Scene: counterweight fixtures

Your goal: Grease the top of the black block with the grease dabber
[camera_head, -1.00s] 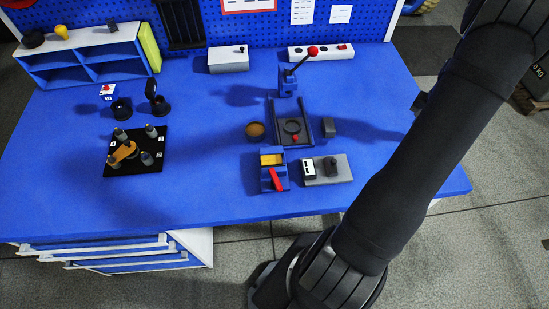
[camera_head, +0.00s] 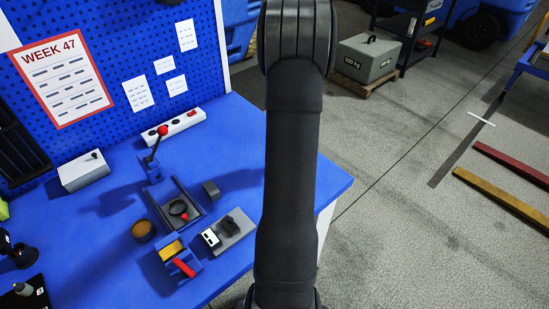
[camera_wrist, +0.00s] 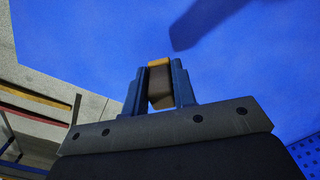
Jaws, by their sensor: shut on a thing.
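My gripper (camera_wrist: 160,66) shows only in the wrist view, its blue fingers shut on a small brown-grey piece with an orange strip at its far end (camera_wrist: 160,84). I cannot tell whether this piece is the grease dabber. The blue tabletop (camera_wrist: 90,40) lies beyond it, with a dark shadow to the upper right. In the head view a small dark grey block (camera_head: 211,190) sits right of a dark tray fixture (camera_head: 165,193); it may be the black block. A black piece (camera_head: 230,226) also stands on a grey plate (camera_head: 238,236).
A brown round pot (camera_head: 143,231) stands left of a blue box with a yellow inside and red lever (camera_head: 172,252). A red-knobbed lever (camera_head: 155,150) rises behind the tray fixture. A white power strip (camera_head: 180,124) lies at the back. My arm hides the table's right part.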

